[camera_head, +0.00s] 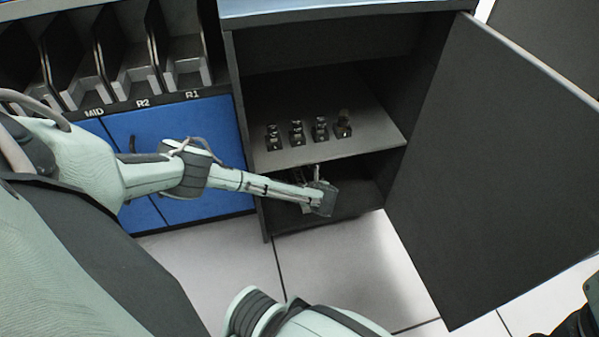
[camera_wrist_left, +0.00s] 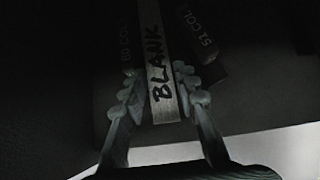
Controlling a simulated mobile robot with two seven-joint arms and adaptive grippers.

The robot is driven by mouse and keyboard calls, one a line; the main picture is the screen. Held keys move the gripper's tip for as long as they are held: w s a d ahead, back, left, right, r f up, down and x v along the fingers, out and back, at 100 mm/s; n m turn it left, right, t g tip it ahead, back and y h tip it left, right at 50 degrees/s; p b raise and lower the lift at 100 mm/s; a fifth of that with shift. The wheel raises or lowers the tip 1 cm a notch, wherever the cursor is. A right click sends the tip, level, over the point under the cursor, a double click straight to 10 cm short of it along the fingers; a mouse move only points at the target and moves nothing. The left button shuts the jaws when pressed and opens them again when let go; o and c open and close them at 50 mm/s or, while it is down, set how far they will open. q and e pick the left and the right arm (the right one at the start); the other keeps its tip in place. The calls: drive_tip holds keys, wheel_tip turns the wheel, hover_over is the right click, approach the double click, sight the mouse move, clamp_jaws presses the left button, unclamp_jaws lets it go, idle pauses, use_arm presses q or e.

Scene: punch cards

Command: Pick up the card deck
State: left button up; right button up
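The card deck (camera_wrist_left: 157,50) is a pale block marked BLANK, seen in the left wrist view. My left gripper (camera_wrist_left: 162,88) has one finger on each side of it. The fingers are very close to its sides; the dark picture does not show whether they press on it. In the head view my left gripper (camera_head: 321,197) reaches into the lower compartment of an open cabinet, below its shelf. The deck is mostly hidden there by the gripper and the shelf.
Darker blocks marked 80 COL (camera_wrist_left: 127,50) and 51 COL (camera_wrist_left: 203,35) flank the deck. Several small dark objects stand on the cabinet shelf (camera_head: 367,141) above my gripper. The open door (camera_head: 500,170) stands to the right. Slots labelled MID, R2 and R1 are at left.

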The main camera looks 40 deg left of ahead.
sight(300, 176)
use_arm(q)
drive_tip(key=w+a, duration=0.1)
drive_tip(key=w+a+b, duration=0.2)
drive_tip(key=shift+a+f, duration=0.25)
drive_tip(key=shift+a, duration=0.15)
drive_tip(key=shift+w+a+f, duration=0.2)
drive_tip(key=shift+r, duration=0.1)
clamp_jaws()
